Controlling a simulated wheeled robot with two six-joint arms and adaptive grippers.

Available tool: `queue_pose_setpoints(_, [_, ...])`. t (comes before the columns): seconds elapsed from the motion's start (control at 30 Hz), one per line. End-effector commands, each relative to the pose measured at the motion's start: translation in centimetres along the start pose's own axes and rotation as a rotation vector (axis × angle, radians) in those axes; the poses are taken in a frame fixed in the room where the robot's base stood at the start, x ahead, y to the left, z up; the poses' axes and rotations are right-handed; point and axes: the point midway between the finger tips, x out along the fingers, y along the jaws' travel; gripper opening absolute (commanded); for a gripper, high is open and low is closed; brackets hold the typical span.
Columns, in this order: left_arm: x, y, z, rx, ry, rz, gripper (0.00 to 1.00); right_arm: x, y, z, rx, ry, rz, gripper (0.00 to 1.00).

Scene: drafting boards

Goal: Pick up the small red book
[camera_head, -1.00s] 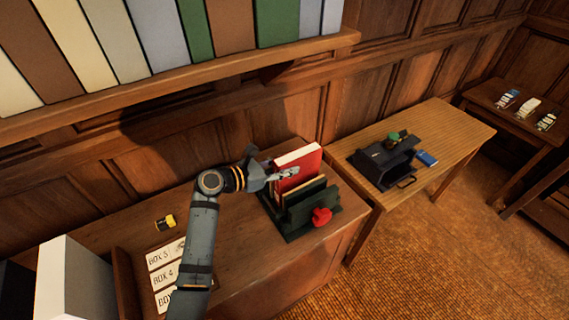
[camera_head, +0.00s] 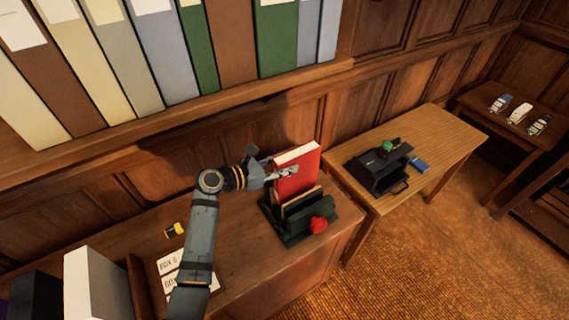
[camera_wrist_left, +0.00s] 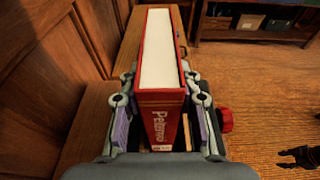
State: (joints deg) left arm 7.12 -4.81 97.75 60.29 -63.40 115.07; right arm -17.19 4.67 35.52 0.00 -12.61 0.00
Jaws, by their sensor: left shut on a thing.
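The red book (camera_head: 296,180) with white page edges stands upright at the dark green book holder (camera_head: 290,238) on the near desk. My left gripper (camera_head: 280,174) is shut on the book near its upper part. In the left wrist view, the red book (camera_wrist_left: 161,110) sits between the two fingers of my left gripper (camera_wrist_left: 162,118), its white lettering on the spine facing me.
A red object (camera_head: 318,225) is at the holder's front. A yellow and black item (camera_head: 175,229) and labelled cards (camera_head: 172,265) lie left on the desk. A shelf of binders (camera_head: 180,125) overhangs behind. A second table (camera_head: 440,140) carries a dark case (camera_head: 378,170).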

Motion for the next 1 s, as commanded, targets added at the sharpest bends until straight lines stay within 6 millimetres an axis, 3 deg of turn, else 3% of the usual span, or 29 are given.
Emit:
queue_pose_setpoints(0.03, [-0.2,0.0,1.1,0.001,-0.005,0.001,0.00,-0.9,0.1,-0.1,0.000,0.000,0.000,0.40])
queue_pose_setpoints(0.2, [-0.6,0.0,2.4,0.001,-0.005,0.001,0.00,-2.4,0.2,-0.2,0.000,0.000,0.000,0.40])
queue_pose_setpoints(0.8, [-1.7,0.1,6.9,0.003,-0.007,0.002,0.00,-1.9,-0.1,-0.2,0.001,0.000,-0.003,0.40])
queue_pose_setpoints(1.0, [-1.8,0.0,7.4,0.002,-0.005,0.001,0.00,-1.9,-0.1,-0.2,0.001,0.000,-0.003,0.40])
